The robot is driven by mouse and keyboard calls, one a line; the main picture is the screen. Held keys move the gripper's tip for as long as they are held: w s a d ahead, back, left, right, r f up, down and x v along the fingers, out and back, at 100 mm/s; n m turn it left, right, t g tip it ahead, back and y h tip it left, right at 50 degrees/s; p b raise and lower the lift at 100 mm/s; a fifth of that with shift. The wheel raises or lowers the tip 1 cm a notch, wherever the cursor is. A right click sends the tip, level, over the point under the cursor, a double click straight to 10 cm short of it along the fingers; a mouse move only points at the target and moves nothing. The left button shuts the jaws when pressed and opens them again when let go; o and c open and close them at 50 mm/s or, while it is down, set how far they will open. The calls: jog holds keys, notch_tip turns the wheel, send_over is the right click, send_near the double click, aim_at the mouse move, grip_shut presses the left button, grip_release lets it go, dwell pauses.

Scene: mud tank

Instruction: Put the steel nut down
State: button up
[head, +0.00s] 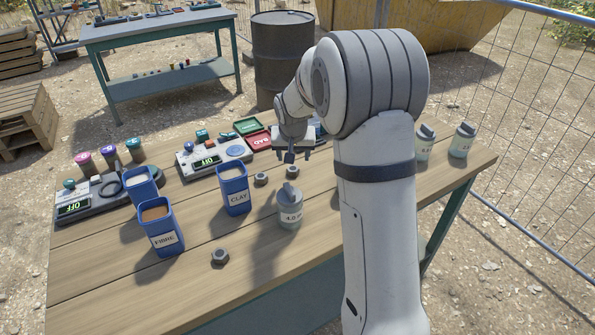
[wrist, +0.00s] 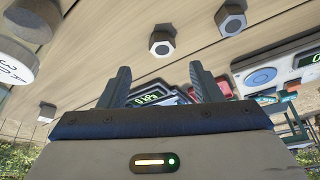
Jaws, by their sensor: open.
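My gripper (head: 297,156) is open, above the back middle of the wooden table. It also shows open in the wrist view (wrist: 160,78), with nothing between its fingers. A hex nut (head: 292,171) lies on the table just below and in front of it. A second nut (head: 260,179) lies to the left of that one, beside the CLAY tub. A third nut (head: 219,256) lies near the front edge. In the wrist view, one nut (wrist: 162,43) lies beyond the fingertips and another (wrist: 230,20) lies to its right. I cannot tell which one is the steel nut.
The blue CLAY tub (head: 234,190) and FIBRE tub (head: 161,228) stand on the left. A grey-lidded bottle (head: 289,208) stands in front of my gripper. The front middle is mostly clear.

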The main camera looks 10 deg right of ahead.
aim_at(293, 169)
jog(key=p+x, duration=0.1)
jog(key=x, duration=0.7)
jog(key=shift+a, duration=0.15)
jog(key=shift+r, duration=0.15)
jog(key=c, duration=1.2)
